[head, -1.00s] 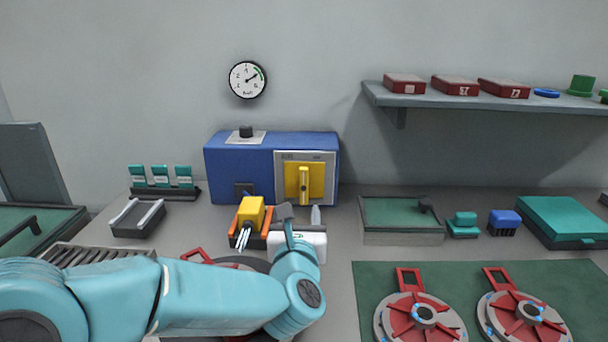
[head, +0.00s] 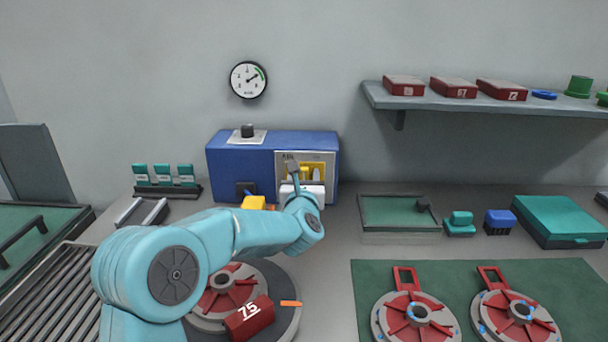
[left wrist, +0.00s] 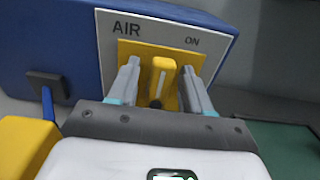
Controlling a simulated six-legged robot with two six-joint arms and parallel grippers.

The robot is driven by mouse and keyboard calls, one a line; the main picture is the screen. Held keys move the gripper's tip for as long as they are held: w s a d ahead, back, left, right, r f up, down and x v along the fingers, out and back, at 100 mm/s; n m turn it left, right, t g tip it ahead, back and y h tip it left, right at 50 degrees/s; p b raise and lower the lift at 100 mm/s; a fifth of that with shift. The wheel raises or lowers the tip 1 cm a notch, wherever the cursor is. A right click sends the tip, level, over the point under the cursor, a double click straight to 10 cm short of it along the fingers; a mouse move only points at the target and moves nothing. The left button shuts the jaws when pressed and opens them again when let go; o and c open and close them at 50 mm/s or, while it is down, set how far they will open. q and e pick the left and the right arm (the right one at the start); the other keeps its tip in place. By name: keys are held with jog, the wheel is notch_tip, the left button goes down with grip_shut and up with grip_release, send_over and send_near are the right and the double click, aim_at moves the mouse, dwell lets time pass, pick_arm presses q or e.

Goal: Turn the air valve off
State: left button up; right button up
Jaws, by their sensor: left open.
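The air valve is a yellow handle (left wrist: 163,82) on a yellow plate (left wrist: 140,52), set in a grey panel marked AIR and ON on the blue box (head: 240,165). In the left wrist view the handle stands upright, between the two fingers of my left gripper (left wrist: 160,88). The fingers are open, one on each side, with gaps to the handle. In the head view my left gripper (head: 296,175) is in front of the panel and hides most of the handle. My right gripper is not in view.
A round gauge (head: 248,80) hangs on the wall above the box. A yellow tool (head: 255,203) lies left of my wrist. A red block marked 75 (head: 250,318) rests on a round fixture (head: 290,290) below my arm. A shelf (head: 480,102) is at the upper right.

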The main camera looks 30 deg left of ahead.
pick_arm(q)
jog(key=shift+w+a+f, duration=0.1)
jog(key=shift+w, duration=0.05)
grip_shut()
